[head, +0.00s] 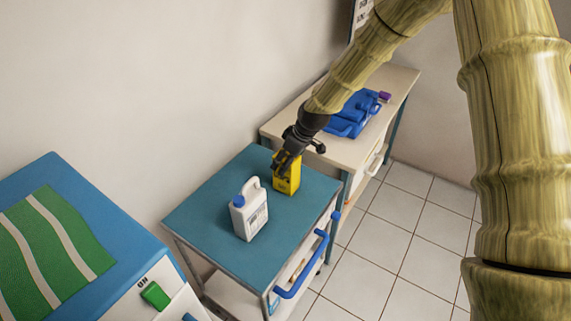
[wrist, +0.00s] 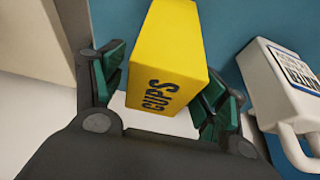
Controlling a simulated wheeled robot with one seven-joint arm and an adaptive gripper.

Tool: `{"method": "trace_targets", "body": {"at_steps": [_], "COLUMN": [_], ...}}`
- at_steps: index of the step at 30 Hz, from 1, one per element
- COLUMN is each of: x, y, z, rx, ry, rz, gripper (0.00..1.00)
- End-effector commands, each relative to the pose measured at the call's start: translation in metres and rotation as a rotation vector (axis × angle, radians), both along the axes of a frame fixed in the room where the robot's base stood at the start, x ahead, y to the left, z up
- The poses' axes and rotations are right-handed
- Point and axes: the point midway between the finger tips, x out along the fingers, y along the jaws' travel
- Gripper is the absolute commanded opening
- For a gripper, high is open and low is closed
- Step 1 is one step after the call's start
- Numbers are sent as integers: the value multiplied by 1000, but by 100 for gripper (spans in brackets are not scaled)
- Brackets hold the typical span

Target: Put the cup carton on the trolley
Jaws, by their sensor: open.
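The cup carton (head: 287,180) is a yellow box standing on the teal top of the trolley (head: 204,212), toward its far right corner. In the wrist view the carton (wrist: 168,60) carries the word CUPS. My gripper (head: 283,164) is at the carton. In the wrist view its green-padded fingers (wrist: 160,98) are open, one on each side of the carton's near end. The left finger shows a small gap to the carton; whether the right finger touches it I cannot tell.
A white jug with a blue cap (head: 249,210) stands beside the carton and shows right of my gripper in the wrist view (wrist: 285,85). A blue cabinet (head: 118,235) stands at the left.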

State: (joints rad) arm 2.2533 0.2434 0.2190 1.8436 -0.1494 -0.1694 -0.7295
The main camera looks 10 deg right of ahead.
Motion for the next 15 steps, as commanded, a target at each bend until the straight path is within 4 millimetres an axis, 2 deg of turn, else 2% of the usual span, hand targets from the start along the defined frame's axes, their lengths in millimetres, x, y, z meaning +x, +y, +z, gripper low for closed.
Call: {"method": "trace_targets", "body": {"at_steps": [15], "x": [-18], "y": [-19], "z": [61], "rx": [0], "ry": [-2], "rz": [-2], "gripper": [73]}}
